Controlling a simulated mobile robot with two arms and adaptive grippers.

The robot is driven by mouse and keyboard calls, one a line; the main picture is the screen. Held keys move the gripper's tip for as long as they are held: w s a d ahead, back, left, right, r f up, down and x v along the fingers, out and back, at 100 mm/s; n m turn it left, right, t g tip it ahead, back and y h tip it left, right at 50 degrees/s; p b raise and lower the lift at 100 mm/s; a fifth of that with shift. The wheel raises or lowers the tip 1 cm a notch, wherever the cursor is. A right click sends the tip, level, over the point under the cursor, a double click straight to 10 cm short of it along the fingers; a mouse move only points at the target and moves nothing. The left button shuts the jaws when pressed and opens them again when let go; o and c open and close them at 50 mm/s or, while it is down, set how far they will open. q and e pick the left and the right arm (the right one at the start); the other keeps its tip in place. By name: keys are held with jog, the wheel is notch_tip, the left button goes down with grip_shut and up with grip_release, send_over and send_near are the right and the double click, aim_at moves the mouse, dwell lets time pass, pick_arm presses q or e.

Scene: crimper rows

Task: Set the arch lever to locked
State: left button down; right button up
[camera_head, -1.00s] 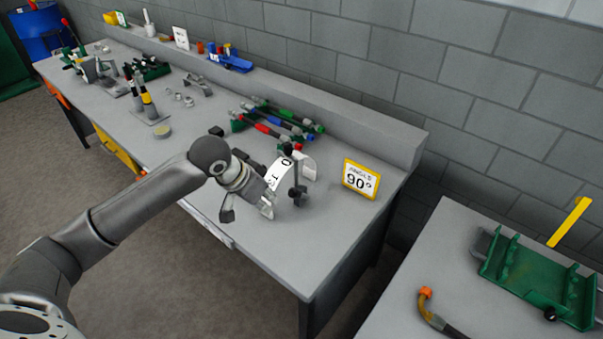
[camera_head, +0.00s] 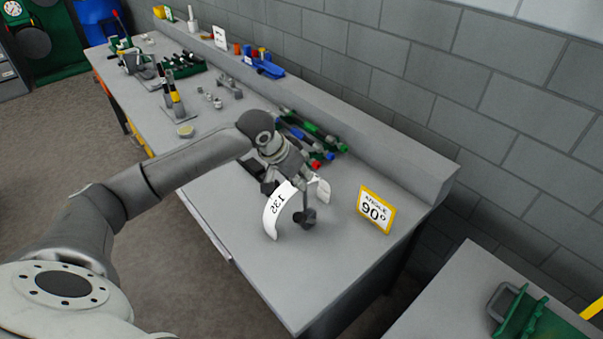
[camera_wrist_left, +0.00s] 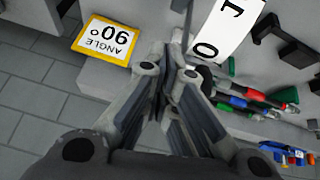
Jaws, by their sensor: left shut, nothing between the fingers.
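The arch is a white curved scale (camera_head: 272,215) marked "135", standing on the near end of the grey bench. Its lever (camera_head: 306,208), a thin dark rod with a dark knob low down, stands just right of the scale. My left gripper (camera_head: 300,175) is at the top of the arch, behind the scale, which partly hides its fingers. In the left wrist view, my left gripper (camera_wrist_left: 172,80) is shut and empty, with the white scale (camera_wrist_left: 228,28) just beyond its tips. A thin dark rod (camera_wrist_left: 188,22) shows close to the fingertips; I cannot tell whether they touch.
A yellow-framed sign (camera_head: 374,209) reading "ANGLE 90°" stands right of the arch. Several coloured-grip tools (camera_head: 315,133) lie behind the gripper. A raised ledge (camera_head: 400,160) runs along the back. The bench front (camera_head: 300,290) is clear.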

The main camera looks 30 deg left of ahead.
aim_at(306, 220)
pick_arm(q)
jog(key=f+p, duration=0.1)
jog(key=f, duration=0.1)
jog(key=f+p, duration=0.1)
jog(key=f, duration=0.2)
jog(key=d+f, duration=0.1)
jog(key=f, duration=0.1)
jog(key=shift+f+p, duration=0.4)
jog(key=shift+f, duration=0.1)
pick_arm(e)
jog(key=r, duration=0.3)
jog(key=shift+a, duration=0.2)
pick_arm(q)
jog(key=shift+w, duration=0.1)
